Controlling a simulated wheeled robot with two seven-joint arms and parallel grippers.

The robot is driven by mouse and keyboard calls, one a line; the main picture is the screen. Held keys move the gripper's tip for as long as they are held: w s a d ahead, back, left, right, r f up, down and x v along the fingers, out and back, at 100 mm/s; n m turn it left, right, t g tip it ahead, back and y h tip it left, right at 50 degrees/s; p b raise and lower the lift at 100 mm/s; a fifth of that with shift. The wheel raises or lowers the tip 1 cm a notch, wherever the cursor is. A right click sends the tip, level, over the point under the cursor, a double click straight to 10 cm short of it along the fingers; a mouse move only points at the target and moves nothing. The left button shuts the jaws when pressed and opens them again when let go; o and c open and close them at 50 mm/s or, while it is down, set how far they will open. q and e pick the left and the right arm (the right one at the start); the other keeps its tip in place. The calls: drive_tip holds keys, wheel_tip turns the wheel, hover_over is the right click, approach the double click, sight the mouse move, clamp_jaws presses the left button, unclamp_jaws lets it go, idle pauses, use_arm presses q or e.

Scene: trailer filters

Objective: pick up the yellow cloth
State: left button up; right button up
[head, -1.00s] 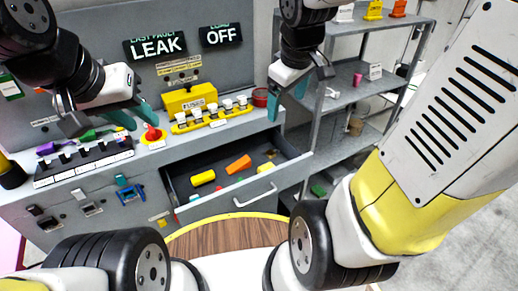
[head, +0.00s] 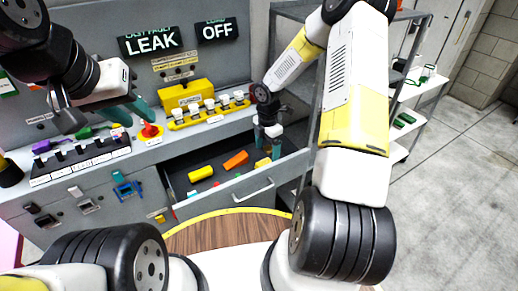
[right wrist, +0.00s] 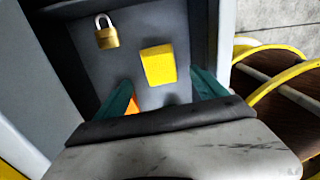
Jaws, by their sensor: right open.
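The yellow cloth (head: 263,162) looks like a small folded block near the right end of the open drawer (head: 177,192). In the right wrist view the yellow cloth (right wrist: 158,64) lies on the dark drawer floor, ahead of and between the fingertips. My right gripper (head: 267,148) is open and points down over that end of the drawer. Its teal fingers also show in the right wrist view (right wrist: 163,88), apart from the cloth, with nothing between them. My left gripper (head: 106,112) is open and empty above the left part of the counter.
The drawer also holds a yellow roll (head: 200,173), an orange piece (head: 236,159) and a brass padlock (right wrist: 106,38). The drawer front with its handle (head: 254,191) is a raised edge. A red button (head: 150,130) and fuse rack (head: 208,114) stand on the counter. Grey shelves stand right.

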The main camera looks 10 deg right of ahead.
sight(266, 163)
wheel_tip(266, 163, down, 8)
drive_tip(key=shift+w+r, duration=0.1)
drive_tip(key=c, duration=1.4)
wheel_tip(266, 163, up, 10)
drive_tip(key=shift+c, duration=0.2)
